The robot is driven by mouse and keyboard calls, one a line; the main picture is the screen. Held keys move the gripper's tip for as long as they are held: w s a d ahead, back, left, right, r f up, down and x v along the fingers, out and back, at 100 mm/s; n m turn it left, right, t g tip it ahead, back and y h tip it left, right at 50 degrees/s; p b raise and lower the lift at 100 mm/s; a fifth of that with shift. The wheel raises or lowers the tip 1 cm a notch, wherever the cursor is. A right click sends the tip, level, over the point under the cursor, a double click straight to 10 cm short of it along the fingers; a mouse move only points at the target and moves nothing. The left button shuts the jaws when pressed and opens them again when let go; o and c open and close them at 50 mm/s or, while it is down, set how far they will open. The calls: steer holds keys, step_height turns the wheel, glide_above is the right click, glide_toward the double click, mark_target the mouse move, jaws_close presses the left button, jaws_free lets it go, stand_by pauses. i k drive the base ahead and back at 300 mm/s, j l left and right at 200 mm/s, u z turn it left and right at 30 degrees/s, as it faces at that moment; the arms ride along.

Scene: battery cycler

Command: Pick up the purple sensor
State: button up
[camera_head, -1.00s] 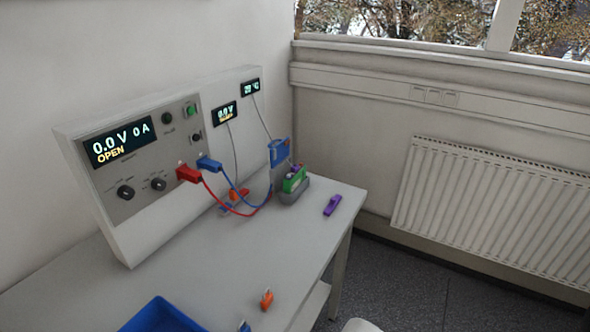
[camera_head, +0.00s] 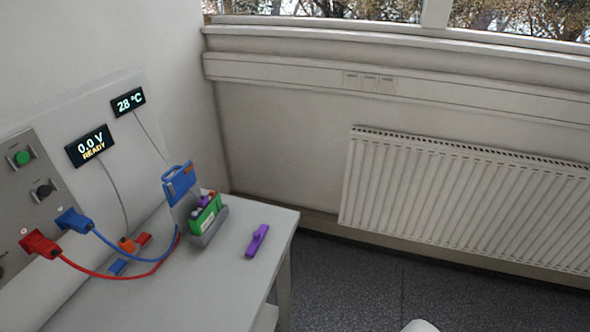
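The purple sensor (camera_head: 257,241) is a small, narrow piece with a raised knob. It lies alone on the grey table top (camera_head: 236,284), near the table's right edge, to the right of the green battery (camera_head: 206,215). My gripper is not in view. A rounded white shape shows at the bottom edge, but I cannot tell what it is.
The green battery sits in a grey holder (camera_head: 212,236) with a blue part (camera_head: 179,184) behind it. Red and blue cables (camera_head: 110,277) run from the cycler panel (camera_head: 30,185) across the table's left. A radiator (camera_head: 460,200) is on the wall; dark floor lies right of the table.

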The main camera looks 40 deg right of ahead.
mark_target(204, 200)
steer(key=i+j+z, duration=0.2)
steer(key=j+z, duration=0.15)
steer(key=i+j+z, duration=0.15)
steer(key=j+z, duration=0.2)
steer(key=i+j+z, duration=0.1)
steer(key=j+z, duration=0.3)
